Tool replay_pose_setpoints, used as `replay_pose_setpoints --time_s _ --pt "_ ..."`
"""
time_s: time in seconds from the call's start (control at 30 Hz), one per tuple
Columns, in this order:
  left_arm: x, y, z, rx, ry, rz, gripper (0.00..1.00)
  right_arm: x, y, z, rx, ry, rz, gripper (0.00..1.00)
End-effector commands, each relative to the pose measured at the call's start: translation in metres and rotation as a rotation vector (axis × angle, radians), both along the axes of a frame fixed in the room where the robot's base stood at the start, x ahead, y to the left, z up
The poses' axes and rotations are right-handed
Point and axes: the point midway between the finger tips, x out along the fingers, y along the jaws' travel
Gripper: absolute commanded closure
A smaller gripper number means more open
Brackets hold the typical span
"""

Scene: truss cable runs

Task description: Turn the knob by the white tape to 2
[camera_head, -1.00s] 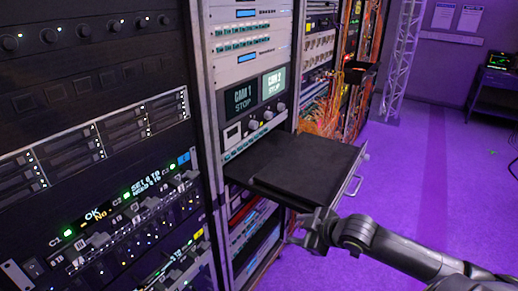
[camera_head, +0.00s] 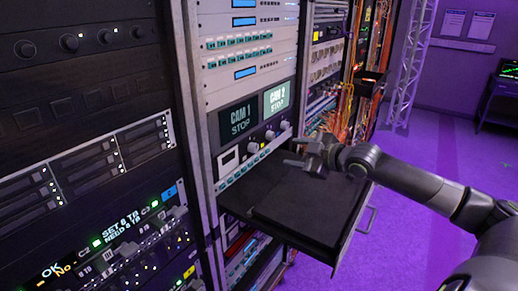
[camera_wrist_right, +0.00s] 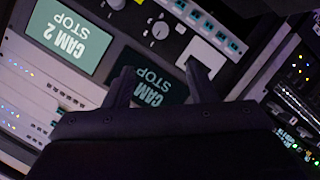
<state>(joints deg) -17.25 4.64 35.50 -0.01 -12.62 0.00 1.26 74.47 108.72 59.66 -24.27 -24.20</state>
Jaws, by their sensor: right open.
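A panel under the two lit screens marked CAM 1 (camera_head: 238,120) and CAM 2 (camera_head: 276,98) carries a row of round knobs: a left knob (camera_head: 253,147), a middle knob (camera_head: 270,135) and a right knob (camera_head: 285,125). A pale square plate (camera_head: 228,160) is at the panel's left end. In the right wrist view, one knob (camera_wrist_right: 160,30) has a small white patch (camera_wrist_right: 180,28) beside it; I cannot tell if this is the tape. Knob settings are too small to read. My right gripper (camera_head: 295,152) is open and empty in front of the panel, apart from the knobs. My left gripper is out of view.
A black pulled-out drawer (camera_head: 305,205) juts from the rack just below my right gripper. Another rack with lit displays (camera_head: 120,235) fills the left. Orange cables (camera_head: 345,105) hang farther back. Purple floor on the right is clear.

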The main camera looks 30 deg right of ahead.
Motion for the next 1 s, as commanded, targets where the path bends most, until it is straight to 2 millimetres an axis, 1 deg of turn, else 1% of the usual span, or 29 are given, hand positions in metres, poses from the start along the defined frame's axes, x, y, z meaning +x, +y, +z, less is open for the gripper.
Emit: replay_pose_setpoints --time_s 0.07,0.2,0.37,0.57,1.0 --pt "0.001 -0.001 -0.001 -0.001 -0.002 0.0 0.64 0.008 0.005 -0.002 0.009 -0.001 0.008 0.49" --pt "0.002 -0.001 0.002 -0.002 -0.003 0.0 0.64 0.021 0.005 -0.005 0.006 -0.002 0.004 0.49" --pt "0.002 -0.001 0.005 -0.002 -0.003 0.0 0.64 0.036 0.012 -0.01 0.008 0.001 0.009 0.49" --pt "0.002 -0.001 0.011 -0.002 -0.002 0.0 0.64 0.059 0.015 -0.017 0.009 0.002 0.007 0.49" --pt "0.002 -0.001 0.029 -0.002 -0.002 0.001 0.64 0.12 0.029 -0.037 0.006 0.005 0.007 0.49"
